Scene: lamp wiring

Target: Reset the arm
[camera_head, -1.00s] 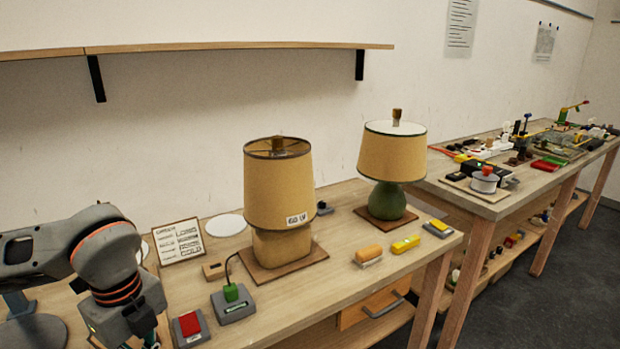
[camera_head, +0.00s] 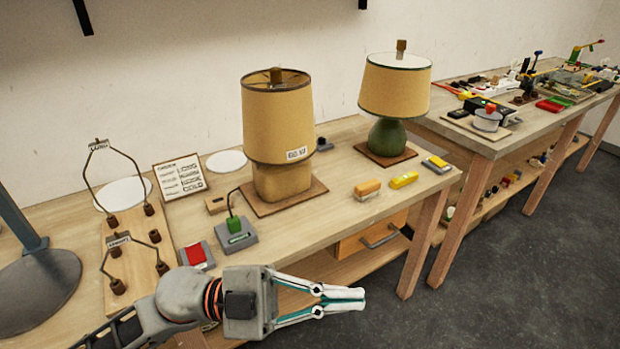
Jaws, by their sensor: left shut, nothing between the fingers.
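My left arm comes in from the bottom left, and its gripper (camera_head: 358,299) points to the right, in front of the table's front edge. Its fingers are together with nothing between them. It is apart from the lamps and the small items on the table. A lamp with a tan shade (camera_head: 277,118) stands upright on a wooden base behind the gripper. A second lamp with a green body (camera_head: 389,138) stands further right. My right gripper is not in view.
A red block on a grey base (camera_head: 197,255) and a green block on a grey base (camera_head: 236,229) sit near the front edge. A board with wire loops (camera_head: 132,235) lies at left, beside a dark round stand (camera_head: 38,290). Open floor (camera_head: 480,270) lies at right.

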